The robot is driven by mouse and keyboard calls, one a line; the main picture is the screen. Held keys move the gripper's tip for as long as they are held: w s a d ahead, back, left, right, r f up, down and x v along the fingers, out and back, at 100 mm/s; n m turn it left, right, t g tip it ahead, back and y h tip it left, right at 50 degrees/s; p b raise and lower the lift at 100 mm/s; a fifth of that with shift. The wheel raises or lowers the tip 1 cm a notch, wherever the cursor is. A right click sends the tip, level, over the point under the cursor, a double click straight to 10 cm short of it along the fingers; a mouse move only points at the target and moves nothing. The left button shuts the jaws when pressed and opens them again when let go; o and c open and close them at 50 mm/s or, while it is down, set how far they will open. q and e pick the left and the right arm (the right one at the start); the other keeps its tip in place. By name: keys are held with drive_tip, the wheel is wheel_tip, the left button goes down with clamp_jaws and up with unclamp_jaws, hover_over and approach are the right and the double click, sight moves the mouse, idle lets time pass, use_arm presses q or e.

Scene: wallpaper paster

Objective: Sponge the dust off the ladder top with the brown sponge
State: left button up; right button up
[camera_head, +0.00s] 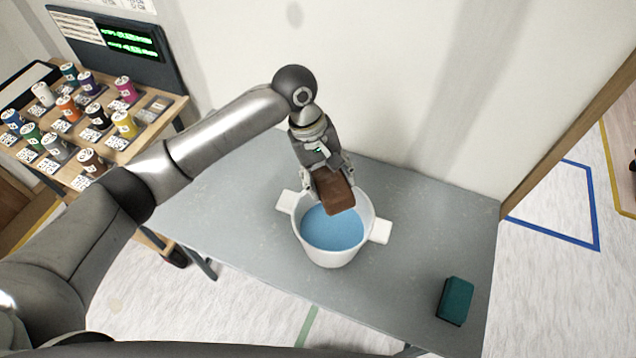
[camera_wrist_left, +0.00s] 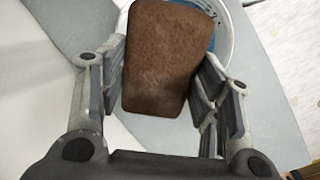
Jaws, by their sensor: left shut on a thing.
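The brown sponge (camera_head: 333,191) is held by my left gripper (camera_head: 326,178) over the back rim of a white bucket with blue liquid. In the left wrist view the brown sponge (camera_wrist_left: 168,58) sits between the two fingers of the left gripper (camera_wrist_left: 165,85), which is shut on it. The sponge covers part of the bucket's opening there. No ladder shows in these views, and no dust can be made out. My right gripper is not in view.
The white bucket (camera_head: 330,255) stands on a grey table (camera_head: 420,215). A teal sponge (camera_head: 455,300) lies at the table's right front. A wooden rack (camera_head: 150,125) with several coloured cans stands at the left. A white wall rises behind the table.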

use_arm(q)
drive_tip(key=shift+f+b, duration=3.05)
drive_tip(key=shift+b, duration=0.75)
drive_tip(key=shift+f, duration=0.2)
wheel_tip(320, 180, down, 8)
drive_tip(key=shift+r+b, duration=0.15)
drive_tip(key=shift+b, duration=0.3)
drive_tip(key=shift+f, duration=1.5)
